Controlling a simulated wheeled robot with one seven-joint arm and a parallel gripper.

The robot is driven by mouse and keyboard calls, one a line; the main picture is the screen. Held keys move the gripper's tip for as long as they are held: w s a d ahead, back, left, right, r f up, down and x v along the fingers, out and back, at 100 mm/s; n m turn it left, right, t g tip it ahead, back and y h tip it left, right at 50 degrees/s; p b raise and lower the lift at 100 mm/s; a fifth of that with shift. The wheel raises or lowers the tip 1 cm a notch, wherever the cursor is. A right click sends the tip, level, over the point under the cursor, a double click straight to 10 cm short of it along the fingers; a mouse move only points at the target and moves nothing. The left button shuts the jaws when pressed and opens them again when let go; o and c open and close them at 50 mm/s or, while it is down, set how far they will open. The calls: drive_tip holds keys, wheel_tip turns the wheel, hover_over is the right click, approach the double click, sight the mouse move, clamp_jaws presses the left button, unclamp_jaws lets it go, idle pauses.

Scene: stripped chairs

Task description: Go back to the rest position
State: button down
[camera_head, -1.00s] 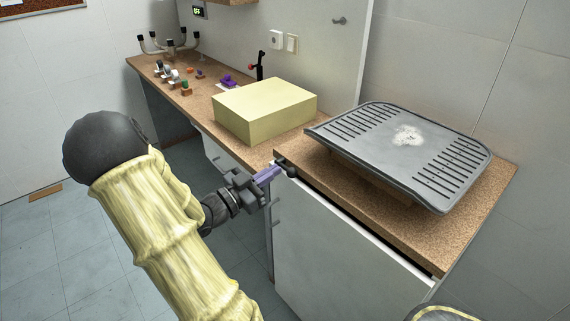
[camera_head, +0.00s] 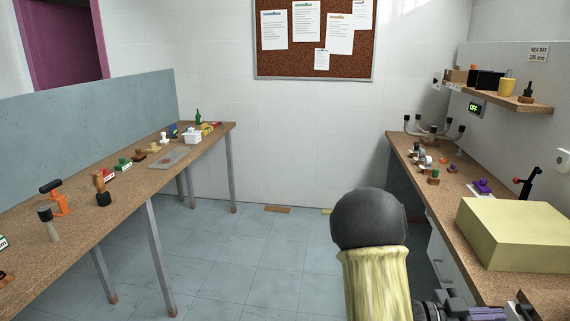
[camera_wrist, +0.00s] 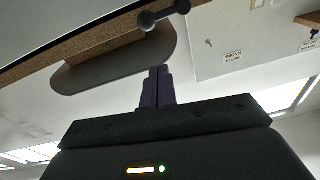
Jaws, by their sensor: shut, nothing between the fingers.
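My gripper (camera_head: 490,313) shows only partly at the bottom right of the head view, beside the front edge of the right bench (camera_head: 405,150). In the wrist view its two purple fingers (camera_wrist: 157,87) are together with nothing between them. A dark knobbed handle (camera_wrist: 164,15) lies just beyond the fingertips in that view; I cannot tell whether they touch it.
A pale yellow box (camera_head: 515,235) stands on the right bench, with several stamp-like items farther back. A long table (camera_head: 90,215) with stamps and tools runs along the left. A noticeboard (camera_head: 345,65) hangs on the far wall.

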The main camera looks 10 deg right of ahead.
drive_tip(key=w+a+f+n+t+y, duration=0.3)
drive_tip(key=w+t, duration=0.2)
drive_tip(key=w+a+f+n+t+y, duration=0.3)
drive_tip(key=w+t, duration=0.1)
drive_tip(key=w, duration=0.2)
drive_tip(key=w+a+f+n+t+y, duration=0.15)
drive_tip(key=a+n+y, duration=0.25)
drive_tip(key=a, duration=0.4)
drive_tip(key=w+a+n+t+y, duration=0.2)
drive_tip(key=a+n+y, duration=0.15)
drive_tip(key=a, duration=0.35)
drive_tip(key=s+a+n+g+y, duration=0.5)
drive_tip(key=s+a+n, duration=0.4)
drive_tip(key=s+a, duration=0.3)
drive_tip(key=w+p+v, duration=0.3)
drive_tip(key=p+v, duration=1.4)
drive_tip(key=shift+w+a+r+p, duration=0.3)
drive_tip(key=shift+w+r, duration=0.15)
drive_tip(key=shift+r, duration=0.1)
drive_tip(key=shift+f, duration=0.1)
